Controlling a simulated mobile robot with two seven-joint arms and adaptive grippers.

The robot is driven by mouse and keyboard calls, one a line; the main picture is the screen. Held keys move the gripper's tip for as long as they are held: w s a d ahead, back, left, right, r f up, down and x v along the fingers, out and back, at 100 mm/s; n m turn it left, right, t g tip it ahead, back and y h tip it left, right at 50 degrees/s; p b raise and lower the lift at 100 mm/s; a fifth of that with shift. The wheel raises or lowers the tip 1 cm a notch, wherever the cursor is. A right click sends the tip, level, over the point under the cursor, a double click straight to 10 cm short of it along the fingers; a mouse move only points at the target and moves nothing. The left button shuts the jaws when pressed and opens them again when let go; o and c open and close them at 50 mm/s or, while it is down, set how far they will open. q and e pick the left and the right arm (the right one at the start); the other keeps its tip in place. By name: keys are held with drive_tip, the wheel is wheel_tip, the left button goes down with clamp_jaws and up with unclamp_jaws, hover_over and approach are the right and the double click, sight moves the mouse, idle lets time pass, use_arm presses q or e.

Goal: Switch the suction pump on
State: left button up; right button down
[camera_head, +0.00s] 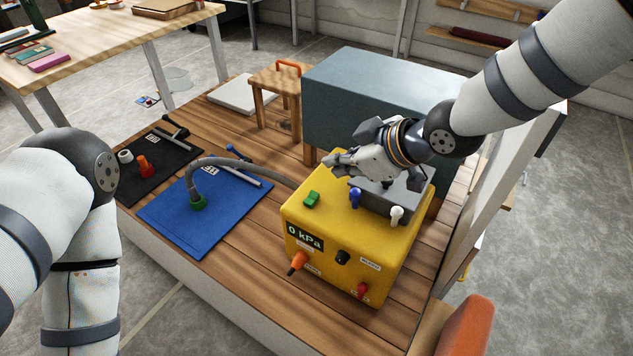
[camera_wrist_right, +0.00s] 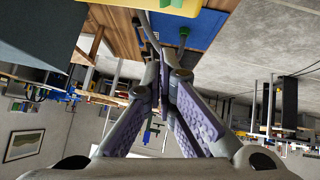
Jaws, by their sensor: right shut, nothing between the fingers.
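The suction pump (camera_head: 375,251) is a yellow box on the wooden deck, its display (camera_head: 304,237) reading 0 kPa. On its top are a green rocker switch (camera_head: 311,199), a blue lever (camera_head: 355,197) and a white lever (camera_head: 397,214). Its front has an orange knob (camera_head: 298,261), a black knob (camera_head: 343,257) and a red knob (camera_head: 362,290). My right gripper (camera_head: 333,163) is shut and empty, above the pump's back edge, behind the green switch and apart from it. Its closed fingers also show in the right wrist view (camera_wrist_right: 164,62). My left arm shows at the left, its gripper out of view.
A grey hose (camera_head: 235,163) runs from the pump to a green fitting (camera_head: 198,203) on a blue mat (camera_head: 180,230). A black mat (camera_head: 145,185) with small parts lies left. A blue-grey box (camera_head: 375,95) and wooden stool (camera_head: 275,95) stand behind. An orange object (camera_head: 468,325) stands front right.

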drive_tip(key=b, duration=0.2)
hover_over(318, 194)
drive_tip(key=s+a, duration=0.1)
wheel_tip(318, 194, down, 7)
drive_tip(key=shift+f, duration=0.1)
drive_tip(key=shift+w+d+f, duration=0.1)
drive_tip(key=shift+f, duration=0.5)
drive_tip(key=shift+w+d+f, duration=0.1)
drive_tip(key=shift+f, duration=0.45)
drive_tip(key=shift+w+f, duration=0.1)
drive_tip(key=shift+f, duration=0.35)
use_arm(q)
drive_tip(key=s+f+g, duration=0.1)
drive_tip(key=s+f, duration=0.1)
drive_tip(key=shift+s+f, duration=0.25)
drive_tip(key=shift+f, duration=0.05)
use_arm(e)
drive_tip(key=shift+w+d+f+b, duration=0.2)
drive_tip(key=shift+f, duration=0.2)
drive_tip(key=shift+w+d+f+b, duration=0.15)
drive_tip(key=shift+w+f+b, duration=0.05)
drive_tip(key=shift+f, duration=0.15)
drive_tip(key=shift+r, duration=0.2)
use_arm(q)
drive_tip(key=shift+s+f, duration=0.2)
drive_tip(key=shift+f, duration=0.15)
drive_tip(key=shift+r, duration=0.1)
use_arm(e)
drive_tip(key=shift+s+a, duration=0.1)
drive_tip(key=shift+s, duration=0.05)
